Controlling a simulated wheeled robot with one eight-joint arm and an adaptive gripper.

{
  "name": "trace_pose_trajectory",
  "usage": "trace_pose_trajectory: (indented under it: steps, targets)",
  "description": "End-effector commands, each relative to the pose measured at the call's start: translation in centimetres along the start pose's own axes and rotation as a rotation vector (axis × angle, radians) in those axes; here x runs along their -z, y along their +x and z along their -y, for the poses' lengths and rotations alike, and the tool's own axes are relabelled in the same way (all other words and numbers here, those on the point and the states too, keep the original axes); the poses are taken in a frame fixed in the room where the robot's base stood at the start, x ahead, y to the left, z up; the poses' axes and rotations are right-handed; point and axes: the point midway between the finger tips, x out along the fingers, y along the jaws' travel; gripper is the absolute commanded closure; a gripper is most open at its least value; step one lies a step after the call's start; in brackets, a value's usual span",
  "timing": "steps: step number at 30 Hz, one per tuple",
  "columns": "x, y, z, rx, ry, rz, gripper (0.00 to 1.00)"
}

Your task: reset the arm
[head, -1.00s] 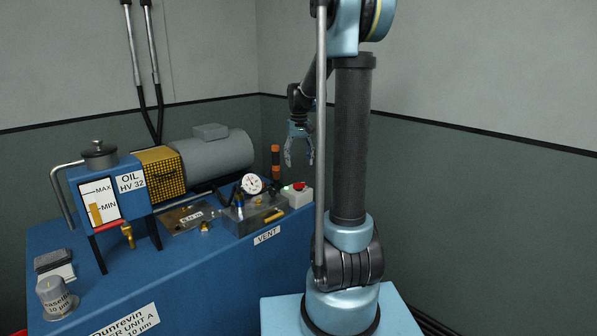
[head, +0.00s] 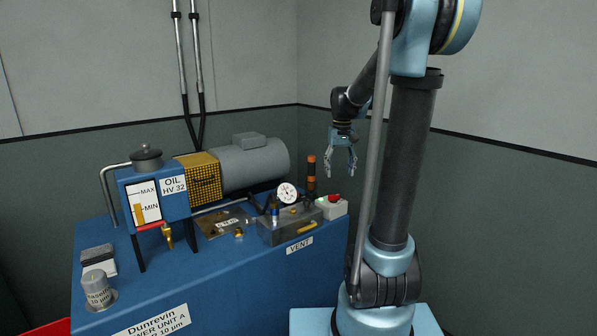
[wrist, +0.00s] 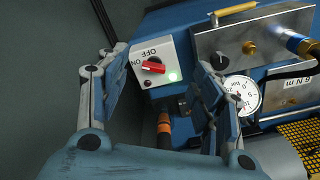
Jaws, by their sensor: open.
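My arm stands at the right in the head view, its base on a light blue plinth. My gripper (head: 342,161) is open and empty, fingers pointing down, above and to the right of the console's back right corner. In the wrist view my gripper (wrist: 155,85) shows its two fingers apart, with the white switch box (wrist: 165,62) beyond them. The box carries a red knob (wrist: 152,67) by the ON and OFF marks and a lit green lamp (wrist: 173,76). The gripper touches nothing that I can see.
The blue console (head: 215,290) holds an oil tank (head: 155,195), a grey motor (head: 253,163), a pressure gauge (head: 287,193) and a steel block (head: 290,226). A black and orange upright handle (head: 311,172) stands behind the switch box (head: 333,208). Open air surrounds the gripper.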

Motion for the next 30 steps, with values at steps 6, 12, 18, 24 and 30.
trace_pose_trajectory:
  steps: [6,12,18,24,30]
  targets:
    - [-6.0,-0.1,0.1,-0.003,0.015,-0.028,0.4]
    - [-11.1,0.6,0.3,-0.005,0.027,-0.053,0.4]
    - [-16.0,2.1,0.5,-0.007,0.04,-0.078,0.4]
    - [-20.5,4.2,0.8,-0.009,0.052,-0.103,0.4]
    - [-24.6,6.9,1.0,-0.011,0.066,-0.129,0.4]
